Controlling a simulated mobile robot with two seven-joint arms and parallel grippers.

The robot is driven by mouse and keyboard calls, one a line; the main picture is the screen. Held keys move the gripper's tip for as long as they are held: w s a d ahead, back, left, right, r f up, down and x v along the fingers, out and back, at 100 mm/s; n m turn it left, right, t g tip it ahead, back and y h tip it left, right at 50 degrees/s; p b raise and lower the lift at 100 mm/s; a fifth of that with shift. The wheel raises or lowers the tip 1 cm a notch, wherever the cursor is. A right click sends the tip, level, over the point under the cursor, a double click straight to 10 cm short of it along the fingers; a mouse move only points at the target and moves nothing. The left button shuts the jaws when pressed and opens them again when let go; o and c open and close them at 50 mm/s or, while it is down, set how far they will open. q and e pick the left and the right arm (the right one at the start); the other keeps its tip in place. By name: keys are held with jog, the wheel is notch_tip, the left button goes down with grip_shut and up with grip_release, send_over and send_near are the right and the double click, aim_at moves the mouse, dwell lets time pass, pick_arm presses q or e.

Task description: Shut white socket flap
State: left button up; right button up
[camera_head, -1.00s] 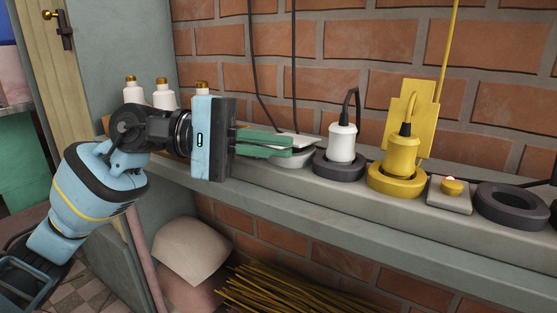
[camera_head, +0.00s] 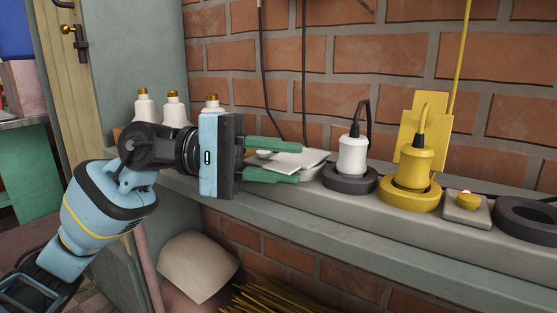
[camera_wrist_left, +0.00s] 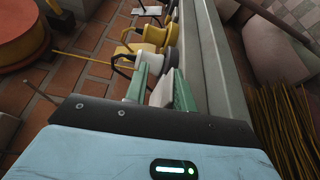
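The white socket flap (camera_head: 308,157) is a thin pale plate over the white socket (camera_head: 312,172) on the ledge. It lies low, nearly flat and slightly tilted; I cannot tell if it touches the socket all round. My left gripper (camera_head: 298,161) is open, with one green finger above and beyond the flap and the other at its near side in the head view. In the left wrist view a pale piece (camera_wrist_left: 162,92) shows between the spread fingers (camera_wrist_left: 157,72). Whether the fingers touch the flap is unclear. My right gripper is not in view.
Right of the flap stand a white plug (camera_head: 352,156) in a dark socket, a yellow plug (camera_head: 413,165) in a yellow socket, and a button box (camera_head: 466,208). White bottles (camera_head: 174,112) stand behind my left wrist. A brick wall (camera_head: 400,40) closes off the back.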

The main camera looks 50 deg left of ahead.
pick_arm(q)
jog(key=shift+a, duration=0.1)
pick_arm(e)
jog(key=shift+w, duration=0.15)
pick_arm(q)
jog(key=shift+s+a, duration=0.35)
jog(key=shift+a, duration=0.1)
jog(key=v, duration=0.6)
jog(key=shift+s+a+p, duration=0.2)
jog(key=shift+a+p, duration=0.05)
jog(key=shift+p, duration=0.2)
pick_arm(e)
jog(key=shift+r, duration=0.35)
pick_arm(q)
jog(key=shift+r, duration=0.15)
